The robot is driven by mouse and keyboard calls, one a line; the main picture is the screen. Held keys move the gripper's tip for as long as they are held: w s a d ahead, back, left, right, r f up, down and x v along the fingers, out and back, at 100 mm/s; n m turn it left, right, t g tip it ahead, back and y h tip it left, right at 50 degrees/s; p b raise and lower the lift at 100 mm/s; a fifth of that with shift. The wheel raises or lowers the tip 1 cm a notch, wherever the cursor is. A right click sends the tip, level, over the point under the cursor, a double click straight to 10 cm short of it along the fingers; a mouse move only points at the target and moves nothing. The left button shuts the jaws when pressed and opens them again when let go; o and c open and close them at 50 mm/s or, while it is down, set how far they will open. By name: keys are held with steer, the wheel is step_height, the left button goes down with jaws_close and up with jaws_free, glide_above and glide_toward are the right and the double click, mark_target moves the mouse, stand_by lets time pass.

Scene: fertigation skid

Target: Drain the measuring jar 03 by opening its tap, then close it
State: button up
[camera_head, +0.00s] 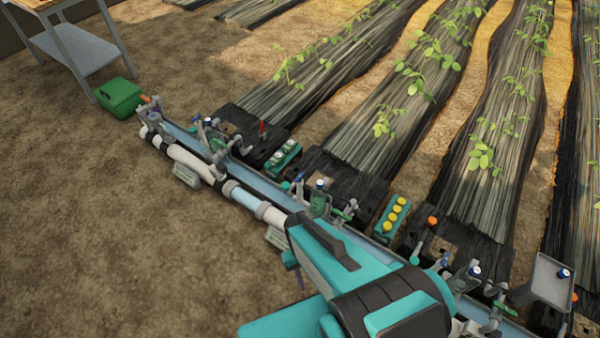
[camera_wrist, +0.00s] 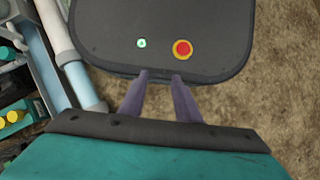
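I cannot make out measuring jar 03 or its tap for certain in either view; no number is readable. Several valve and fitting groups stand along the skid rail (camera_head: 262,183) in the head view, one of them the green-bodied fitting group (camera_head: 319,204) near the middle. My arm covers part of the skid at the lower right. My gripper (camera_wrist: 160,76) shows in the wrist view with two purple-grey fingers apart and nothing between them. It points down beside the skid, apart from the fittings. A purple finger shows below my arm in the head view.
White pipes (camera_head: 190,160) run along the skid's near side. A tray with yellow caps (camera_head: 392,218) and a green tray with pale round items (camera_head: 283,155) sit behind it. A green box (camera_head: 120,97), a table (camera_head: 80,48) and a grey tray (camera_head: 543,283) stand around. Bare soil lies lower left.

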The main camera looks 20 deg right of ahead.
steer(key=w+d+f+m+t+b, duration=0.1)
steer(key=w+f+m+b, duration=0.15)
steer(key=w, duration=0.75)
step_height(320, 180, up, 13)
steer(key=m+t+b, duration=0.4)
steer(key=m+b, duration=0.5)
steer(key=b, duration=0.3)
glide_above(300, 176)
steer(key=shift+w+r, duration=0.15)
step_height(300, 176, down, 14)
steer(key=shift+r+b, duration=0.1)
steer(key=shift+b, duration=1.1)
